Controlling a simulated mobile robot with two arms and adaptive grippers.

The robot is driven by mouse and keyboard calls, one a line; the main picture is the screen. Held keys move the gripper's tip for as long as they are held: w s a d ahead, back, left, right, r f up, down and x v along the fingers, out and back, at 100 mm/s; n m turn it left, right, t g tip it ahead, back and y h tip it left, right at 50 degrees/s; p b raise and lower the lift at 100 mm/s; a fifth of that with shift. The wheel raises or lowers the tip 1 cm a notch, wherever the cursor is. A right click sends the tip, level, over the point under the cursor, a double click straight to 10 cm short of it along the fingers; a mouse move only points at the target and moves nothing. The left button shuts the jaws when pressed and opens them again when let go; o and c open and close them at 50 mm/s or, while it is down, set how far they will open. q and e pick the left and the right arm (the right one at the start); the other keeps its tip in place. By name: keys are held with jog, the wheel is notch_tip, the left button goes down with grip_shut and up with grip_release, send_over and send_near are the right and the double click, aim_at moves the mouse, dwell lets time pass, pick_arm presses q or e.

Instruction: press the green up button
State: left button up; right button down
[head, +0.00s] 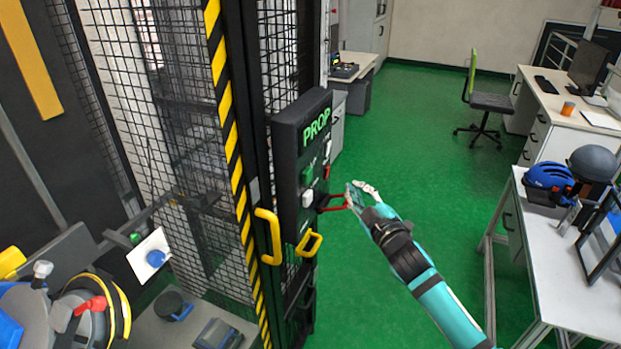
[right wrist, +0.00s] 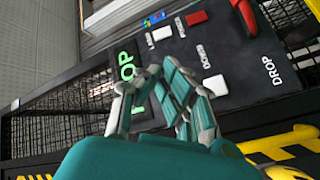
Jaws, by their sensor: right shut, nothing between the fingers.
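The green up button (head: 308,172) is on the front of a black control panel (head: 287,151) fixed to the cage tower, above a white button (head: 307,198). My right gripper (head: 358,191) is shut and empty. In the head view it appears to the right of the panel, apart from the green button. In the right wrist view my fingers (right wrist: 150,80) lie in front of the panel, left of the white down button (right wrist: 215,85). They cover part of the panel, and I cannot clearly make out the green button there. My left gripper is not in view.
A red drop lever (right wrist: 271,70) sticks out from the panel. A yellow handle (head: 268,236) is on the cage door below. A red button (right wrist: 196,18) is also on the panel. A white desk (head: 575,290) stands at the right. The green floor between is clear.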

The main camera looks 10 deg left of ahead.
aim_at(307, 176)
jog(key=w+a+b, duration=0.2)
jog(key=a+b, duration=0.1)
jog(key=a, duration=0.4)
jog(key=shift+w, duration=0.15)
dwell(1.1)
jog(key=shift+a, duration=0.15)
jog(key=shift+w+a, duration=0.15)
jog(key=shift+a, duration=0.15)
jog(key=shift+w+a+b, duration=0.15)
jog(key=shift+a+b, duration=0.35)
jog(key=shift+b, duration=0.05)
dwell(0.7)
jog(key=shift+d+r, duration=0.1)
dwell(0.3)
jog(key=shift+s+d+p, duration=0.35)
jog(key=shift+d+p, duration=0.35)
jog(key=shift+d, duration=0.1)
